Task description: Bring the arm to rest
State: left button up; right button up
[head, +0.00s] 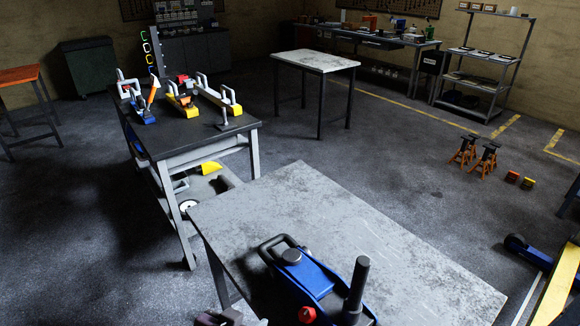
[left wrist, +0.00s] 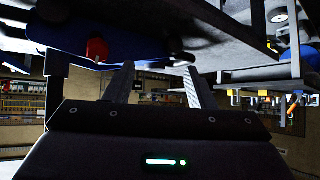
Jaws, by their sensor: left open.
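The blue trolley jack (head: 312,278) sits on the worn grey table (head: 270,205) at the bottom of the head view. It has a black upright post (head: 356,285), a dark looped handle and a red knob (head: 307,314). Its lower end is cut off by the frame. My left gripper (head: 222,318) shows only in part at the bottom edge, left of the jack and beside the table. In the left wrist view its two fingers (left wrist: 160,88) are apart with nothing between them. The blue jack body (left wrist: 75,35) and red knob (left wrist: 97,48) appear beyond them. My right gripper is out of view.
A dark-topped workbench (head: 190,135) with clamps and tools stands left of the table. Another pale table (head: 315,60) stands behind. Orange jack stands (head: 483,160) and a blue-and-yellow item (head: 555,285) are at right.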

pick_arm(q)
jog(key=s+a+f+n+g+y, duration=0.2)
jog(key=s+a+n+g+y, duration=0.3)
jog(key=s+a, duration=0.55)
notch_tip(320, 180, down, 30)
jog(key=s+m+g+h, duration=0.1)
jog(key=s+m+g, duration=0.1)
jog(key=s+a+f, duration=0.2)
jog(key=s+f, duration=0.7)
jog(key=s+a+f+g, duration=0.1)
jog(key=s+f, duration=0.8)
jog(key=s, duration=0.1)
jog(key=shift+a+f+m, duration=0.15)
jog(key=shift+a+m, duration=0.15)
jog(key=shift+a, duration=0.05)
